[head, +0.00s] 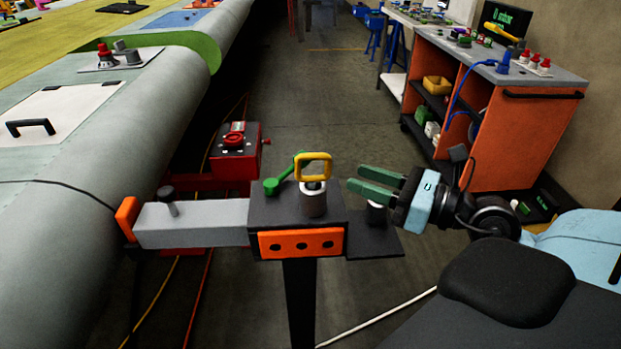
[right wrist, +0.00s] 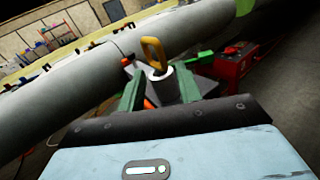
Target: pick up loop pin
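The loop pin (head: 313,166) has a yellow squared loop handle and stands upright in a grey metal socket (head: 313,200) on top of a dark stand (head: 265,208). In the right wrist view the loop pin (right wrist: 153,54) shows ahead, between and beyond the finger tips. My right gripper (head: 356,180) has green fingers. It is open and empty, a short way to the right of the loop pin, pointing at it. In the right wrist view the right gripper (right wrist: 160,88) shows its fingers spread apart. My left gripper is not in view.
A green-handled lever (head: 283,178) lies just behind the pin. A grey bar (head: 192,223) runs left from the stand toward the wing (head: 50,210). A small side plate with a knob (head: 376,213) sits below my right gripper. An orange workbench (head: 535,125) stands back right.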

